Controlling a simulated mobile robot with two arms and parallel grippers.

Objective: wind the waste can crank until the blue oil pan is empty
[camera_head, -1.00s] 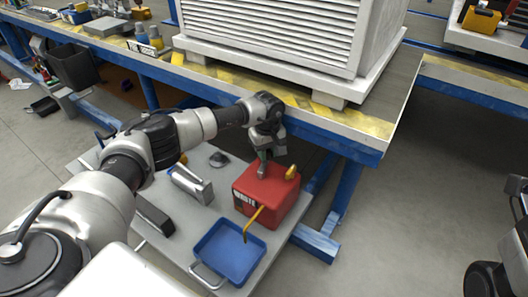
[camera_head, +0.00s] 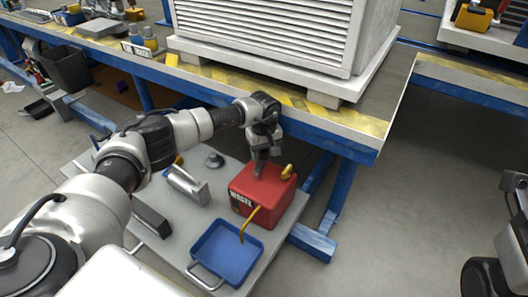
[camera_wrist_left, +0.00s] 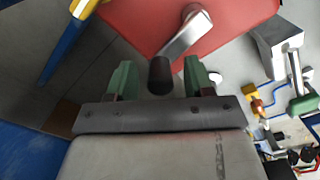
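The red waste can (camera_head: 250,201) stands on a low grey platform under the bench. Its metal crank (camera_wrist_left: 188,36) with a black knob (camera_wrist_left: 160,76) shows in the left wrist view. My left gripper (camera_head: 260,166) is over the can. In the left wrist view its green fingertips (camera_wrist_left: 160,80) are apart, one on each side of the knob, with gaps showing. The blue oil pan (camera_head: 225,256) sits in front of the can, with the can's yellow spout (camera_head: 250,220) reaching over it. I cannot tell the oil level. My right gripper does not show.
The blue-framed workbench (camera_head: 350,145) carries a large white louvred unit (camera_head: 270,30) above the can. A metal container (camera_head: 187,186) and a dark block (camera_head: 152,221) lie on the platform left of the can. Grey floor is open to the right.

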